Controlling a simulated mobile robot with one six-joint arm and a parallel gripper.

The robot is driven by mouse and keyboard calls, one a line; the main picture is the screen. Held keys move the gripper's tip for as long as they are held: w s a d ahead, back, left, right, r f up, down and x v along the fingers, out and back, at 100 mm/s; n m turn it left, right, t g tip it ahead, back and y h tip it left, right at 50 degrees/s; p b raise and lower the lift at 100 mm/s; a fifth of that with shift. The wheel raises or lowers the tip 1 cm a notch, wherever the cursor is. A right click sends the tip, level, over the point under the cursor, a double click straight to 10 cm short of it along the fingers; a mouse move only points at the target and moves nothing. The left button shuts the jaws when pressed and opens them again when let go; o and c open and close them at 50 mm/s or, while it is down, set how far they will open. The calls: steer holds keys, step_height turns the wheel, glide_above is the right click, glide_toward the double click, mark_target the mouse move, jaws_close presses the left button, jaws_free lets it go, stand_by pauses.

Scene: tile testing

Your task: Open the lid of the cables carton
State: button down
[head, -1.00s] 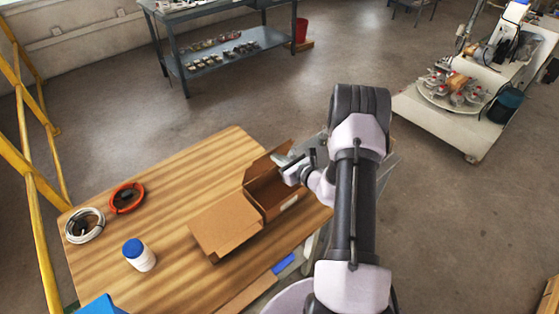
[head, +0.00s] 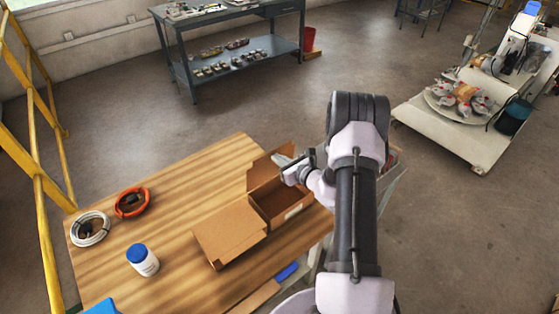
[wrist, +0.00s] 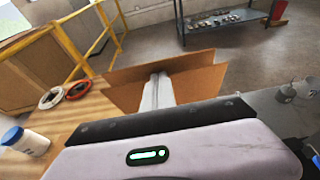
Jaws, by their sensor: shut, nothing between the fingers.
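The brown cables carton (head: 296,211) stands on the wooden table near its right edge. Its top is open and the inside shows dark, with no contents that I can make out. A broad cardboard lid panel (head: 230,232) is folded out to the left and lies low over the table. Another flap (head: 262,168) stands up at the back; cardboard flaps (wrist: 203,82) also show in the wrist view. My gripper (head: 281,160) is at the carton's back right, close to the standing flap. Its fingers (wrist: 158,88) are together and empty. Whether they touch the cardboard is unclear.
A white bottle with a blue cap (head: 143,260), an orange cable coil (head: 132,203) and a white cable coil (head: 90,229) sit on the table's left part. A blue object (head: 102,306) is at the front left. Bare table (head: 190,195) lies between coils and carton.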

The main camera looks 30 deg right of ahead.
mark_target(273, 151)
steer(key=shift+w+a+r, duration=0.1)
steer(key=shift+w+r, duration=0.1)
steer(key=shift+w, duration=0.5)
steer(key=shift+w+r, duration=0.15)
steer(key=shift+w, duration=0.55)
steer(key=shift+w+a+r+b, duration=0.1)
steer(key=shift+w+b, duration=0.35)
steer(key=shift+w, duration=0.65)
steer(key=p+v, duration=0.1)
steer(key=v, duration=0.5)
steer(key=shift+s+r, duration=0.2)
